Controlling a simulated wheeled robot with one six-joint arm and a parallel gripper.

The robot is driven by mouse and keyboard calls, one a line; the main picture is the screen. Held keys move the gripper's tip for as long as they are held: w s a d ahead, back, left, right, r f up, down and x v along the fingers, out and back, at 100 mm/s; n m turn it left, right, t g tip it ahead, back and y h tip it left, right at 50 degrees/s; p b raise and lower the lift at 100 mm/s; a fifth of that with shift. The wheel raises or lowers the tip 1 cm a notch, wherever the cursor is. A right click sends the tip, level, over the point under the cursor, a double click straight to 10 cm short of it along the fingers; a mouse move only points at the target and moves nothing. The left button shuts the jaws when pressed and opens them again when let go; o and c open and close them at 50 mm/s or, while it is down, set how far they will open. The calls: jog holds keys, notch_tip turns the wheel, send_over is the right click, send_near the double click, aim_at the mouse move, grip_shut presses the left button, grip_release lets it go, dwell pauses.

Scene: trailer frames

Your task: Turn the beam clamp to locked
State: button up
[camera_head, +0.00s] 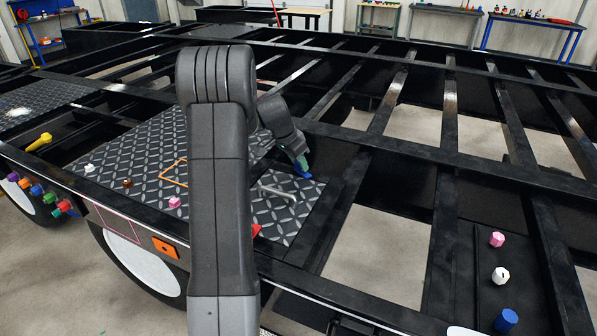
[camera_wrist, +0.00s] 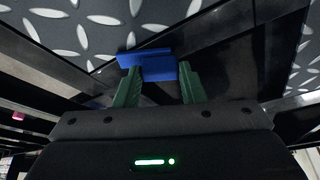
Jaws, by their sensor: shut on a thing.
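My gripper (camera_head: 300,160) has green fingers and reaches down at the right part of the checkered plate, near the dark beam. It is shut on a blue block-like piece (camera_head: 303,172). In the wrist view the fingers of my gripper (camera_wrist: 160,72) stand on either side of the blue piece (camera_wrist: 150,55), which extends past the left finger. I cannot tell for sure whether this piece is the beam clamp's handle, or its locked position. A grey bar handle (camera_head: 277,192) lies on the plate just below and left of my gripper. My arm hides part of the plate.
The black trailer frame has open gaps between its beams on the right. Pink (camera_head: 497,239), white (camera_head: 500,275) and blue (camera_head: 506,320) pieces stand on a beam at right. Small pieces and a yellow handle (camera_head: 39,142) sit on the left. Workbenches stand at the back.

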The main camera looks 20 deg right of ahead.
jog(key=m+g+b, duration=0.1)
jog(key=m, duration=0.1)
jog(key=shift+w+m, duration=0.15)
jog(key=shift+m, duration=0.25)
jog(key=m+g, duration=0.1)
jog(key=m, duration=0.2)
jog(key=shift+w+m+b, duration=0.1)
jog(key=shift+m+b, duration=0.2)
jog(key=shift+b, duration=0.1)
jog(key=m+g, duration=0.1)
jog(key=m, duration=0.2)
jog(key=m+g+y+p, duration=0.1)
jog(key=m, duration=0.2)
jog(key=shift+w+d+r+p, duration=0.1)
jog(key=shift+d+p, duration=0.05)
jog(key=shift+p, duration=0.15)
jog(key=shift+g, duration=0.3)
jog(key=shift+y, duration=0.3)
jog(key=o, duration=1)
jog(key=v, duration=1.3)
jog(key=shift+r+p, duration=0.35)
